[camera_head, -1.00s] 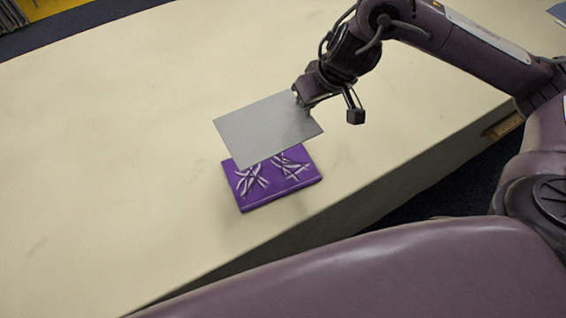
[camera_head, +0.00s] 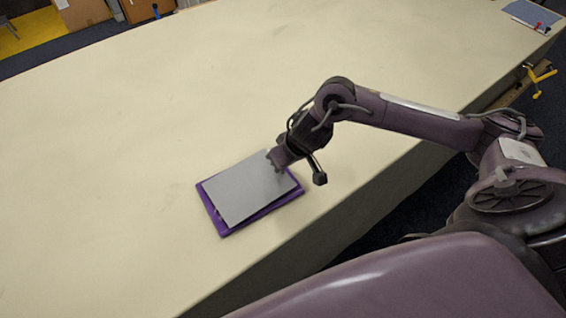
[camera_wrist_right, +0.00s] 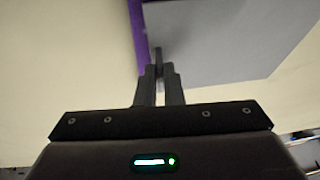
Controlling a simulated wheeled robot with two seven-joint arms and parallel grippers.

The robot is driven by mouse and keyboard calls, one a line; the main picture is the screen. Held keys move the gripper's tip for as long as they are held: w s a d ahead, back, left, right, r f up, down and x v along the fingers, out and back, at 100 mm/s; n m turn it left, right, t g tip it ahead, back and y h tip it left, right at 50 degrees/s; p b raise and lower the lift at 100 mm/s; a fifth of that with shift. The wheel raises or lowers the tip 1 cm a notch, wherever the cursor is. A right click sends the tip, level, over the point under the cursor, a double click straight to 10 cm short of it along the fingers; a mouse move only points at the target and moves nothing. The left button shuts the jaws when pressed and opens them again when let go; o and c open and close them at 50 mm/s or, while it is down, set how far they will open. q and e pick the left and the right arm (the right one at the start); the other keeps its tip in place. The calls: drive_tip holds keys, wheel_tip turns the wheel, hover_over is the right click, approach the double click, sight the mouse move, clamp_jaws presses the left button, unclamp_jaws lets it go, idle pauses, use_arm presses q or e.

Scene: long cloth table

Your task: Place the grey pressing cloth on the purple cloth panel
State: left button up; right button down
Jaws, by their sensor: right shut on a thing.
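The grey pressing cloth (camera_head: 248,188) is a flat, stiff-looking sheet in the head view. It lies over most of the purple cloth panel (camera_head: 216,216), whose purple edge shows on the left, near and right sides. Whether the sheet touches the panel or hovers just above it, I cannot tell. My right gripper (camera_head: 276,164) is shut on the sheet's far right edge. In the right wrist view the fingers (camera_wrist_right: 160,72) meet at the grey sheet (camera_wrist_right: 220,38), with a strip of purple panel (camera_wrist_right: 139,30) to its left. My left gripper is not in view.
The cream table (camera_head: 100,150) is bare around the panel. Its near edge runs diagonally below the panel. A grey-blue item (camera_head: 532,14) lies at the far right corner, and a yellow clamp (camera_head: 540,78) is on the right edge.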

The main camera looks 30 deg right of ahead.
drive_tip(key=shift+f, duration=0.3)
drive_tip(key=shift+f, duration=0.15)
drive_tip(key=c, duration=1.6)
unclamp_jaws()
drive_tip(key=shift+o, duration=0.2)
drive_tip(key=p+v, duration=0.1)
drive_tip(key=v, duration=1.1)
drive_tip(key=shift+w, duration=0.1)
